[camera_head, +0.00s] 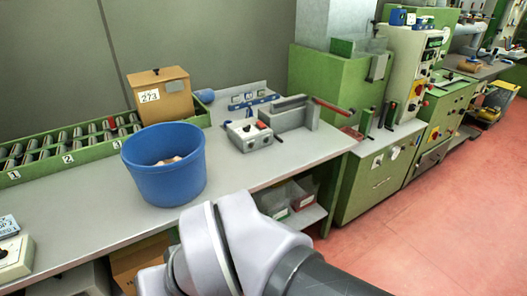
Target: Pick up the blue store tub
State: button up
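A blue tub (163,178) stands upright on the grey workbench, left of the middle of the head view. It is open at the top, and some pale tan pieces (170,160) show inside it, too small to make out clearly. My arm's grey and dark links cross the bottom middle of the view, in front of the bench edge. My gripper itself is not in view.
A wooden box marked 273 (161,97) stands behind the tub. A green roller rack (75,143) runs along the back left. A grey control box (248,136) and a vice-like fixture (290,114) sit to the right. Bare bench (75,205) lies left of the tub.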

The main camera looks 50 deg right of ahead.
aim_at(166, 161)
jog(key=z, duration=0.6)
jog(key=u, duration=5.95)
jog(key=z, duration=5.95)
jog(key=i+j, duration=0.15)
jog(key=i, duration=0.2)
jog(key=i+j, duration=0.15)
jog(key=i, duration=0.15)
